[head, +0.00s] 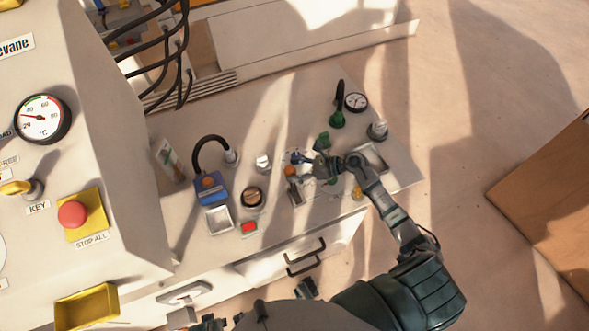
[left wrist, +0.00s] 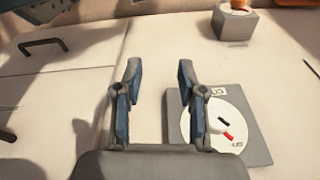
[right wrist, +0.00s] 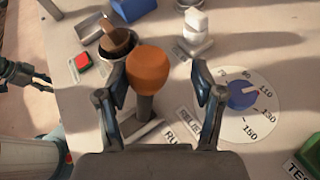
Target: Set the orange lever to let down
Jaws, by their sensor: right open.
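The orange lever shows in the right wrist view as a round orange knob (right wrist: 147,70) on a dark stem. In the head view its orange ball (head: 290,171) stands on the panel beside my right gripper (head: 308,168). My right gripper (right wrist: 166,85) is open, and the knob lies between its fingers in the picture, nearer the left one. I cannot tell whether it touches. Partly covered labels starting "RU" and "REL" lie by the stem; the lever's setting is unclear. My left gripper (left wrist: 160,75) is open and empty above a pale surface.
A blue knob (right wrist: 243,94) on a white dial stands close to the right finger. A grey dial plate (left wrist: 248,145) lies right of my left gripper. A drawer handle (head: 306,257) sticks out in front.

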